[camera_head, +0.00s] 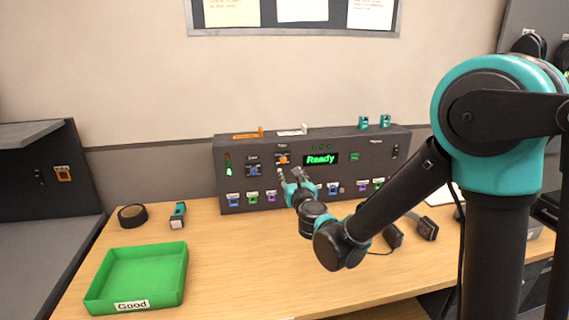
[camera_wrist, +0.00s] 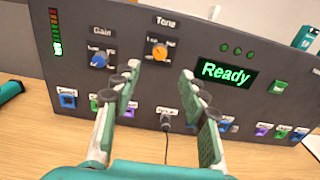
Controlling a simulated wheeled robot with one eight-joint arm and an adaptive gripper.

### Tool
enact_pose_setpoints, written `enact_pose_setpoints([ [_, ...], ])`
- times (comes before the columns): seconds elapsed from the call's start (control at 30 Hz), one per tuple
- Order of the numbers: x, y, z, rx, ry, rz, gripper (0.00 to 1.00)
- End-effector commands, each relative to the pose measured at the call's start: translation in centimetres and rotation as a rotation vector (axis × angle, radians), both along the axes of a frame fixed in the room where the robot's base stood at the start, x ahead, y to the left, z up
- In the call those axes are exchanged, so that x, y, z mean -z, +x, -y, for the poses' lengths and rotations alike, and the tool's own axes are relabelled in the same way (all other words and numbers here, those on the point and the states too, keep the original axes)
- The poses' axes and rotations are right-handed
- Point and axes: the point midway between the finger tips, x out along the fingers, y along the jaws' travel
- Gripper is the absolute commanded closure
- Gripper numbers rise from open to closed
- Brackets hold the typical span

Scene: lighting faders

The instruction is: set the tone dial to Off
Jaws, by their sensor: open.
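The tone dial (camera_wrist: 160,51) is an orange knob on the dark control panel (camera_head: 233,161), under a label reading Tone. It also shows in the head view (camera_head: 283,159), above my gripper. Which mark its pointer faces is too small to tell. My gripper (camera_wrist: 166,80) is open and empty in front of the panel. In the wrist view its two fingers stand apart, with the tone dial in the gap beyond and a little above their tips. It is not touching the dial.
A blue gain dial (camera_wrist: 99,60) sits left of the tone dial. A green Ready display (camera_wrist: 224,72) is to its right. A cable is plugged in below (camera_wrist: 166,122). Coloured switches line the panel's lower edge. A green tray (camera_head: 186,262) and black tape roll (camera_head: 132,215) are on the table.

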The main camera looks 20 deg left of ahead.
Motion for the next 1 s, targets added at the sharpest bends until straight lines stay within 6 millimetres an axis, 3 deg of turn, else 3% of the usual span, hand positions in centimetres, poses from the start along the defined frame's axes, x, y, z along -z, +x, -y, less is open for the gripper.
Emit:
enact_pose_setpoints([
  [0.3,0.0,5.4,-3.3,0.000,-0.001,0.001,0.57],
  [0.5,0.0,7.6,-4.6,0.000,-0.001,0.001,0.57],
  [0.93,0.0,8.4,-5.2,-0.001,-0.002,0.001,0.57],
  [1.0,0.0,8.4,-5.2,-0.001,-0.002,0.001,0.63],
])
